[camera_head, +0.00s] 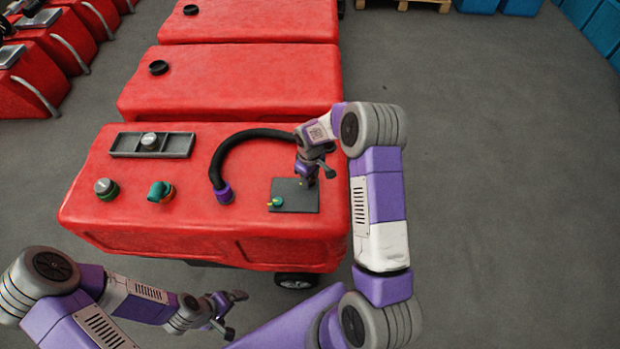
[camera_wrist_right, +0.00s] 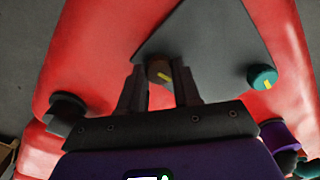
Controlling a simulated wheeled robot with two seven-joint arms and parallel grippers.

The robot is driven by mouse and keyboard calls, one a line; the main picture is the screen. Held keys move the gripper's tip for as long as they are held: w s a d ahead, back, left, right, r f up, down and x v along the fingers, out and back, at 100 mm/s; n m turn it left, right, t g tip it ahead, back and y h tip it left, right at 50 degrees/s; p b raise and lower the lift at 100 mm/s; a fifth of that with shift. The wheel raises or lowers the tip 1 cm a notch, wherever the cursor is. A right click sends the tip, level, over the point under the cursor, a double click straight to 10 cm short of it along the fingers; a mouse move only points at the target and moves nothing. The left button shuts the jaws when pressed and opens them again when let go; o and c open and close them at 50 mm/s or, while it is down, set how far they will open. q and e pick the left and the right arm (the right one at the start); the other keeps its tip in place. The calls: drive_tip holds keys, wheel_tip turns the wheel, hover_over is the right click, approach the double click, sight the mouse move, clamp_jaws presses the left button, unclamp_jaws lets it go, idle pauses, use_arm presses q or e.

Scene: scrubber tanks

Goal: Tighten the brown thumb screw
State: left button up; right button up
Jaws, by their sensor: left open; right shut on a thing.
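The brown thumb screw (camera_wrist_right: 157,70) sits on the dark plate (camera_wrist_right: 205,45), between the fingertips of my right gripper (camera_wrist_right: 160,84). A yellow mark shows on the screw. My right gripper is shut on it, and in the head view (camera_head: 309,179) it reaches down to the back right of the plate (camera_head: 303,199); the fingers mostly hide the screw there. A teal thumb screw with a yellow mark (camera_wrist_right: 262,77) is on the same plate, apart from the gripper; it also shows in the head view (camera_head: 276,201). My left gripper (camera_head: 234,312) is open and empty, off the tank's front side.
The red tank (camera_head: 180,235) carries a black hose with a purple end (camera_head: 224,193), a teal elbow fitting (camera_head: 160,191), a green-and-grey knob (camera_head: 106,188) and a grey tray (camera_head: 178,145) with a knob in it. More red tanks stand behind. Floor on the right is clear.

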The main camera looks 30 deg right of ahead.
drive_tip(key=shift+w+r+m, duration=0.1)
drive_tip(key=shift+r+m, duration=0.05)
drive_tip(key=shift+m, duration=0.65)
drive_tip(key=o, duration=0.9)
drive_tip(key=shift+o, duration=0.8)
wheel_tip(320, 180, up, 8)
drive_tip(key=shift+f+p, duration=0.25)
drive_tip(key=shift+p, duration=0.15)
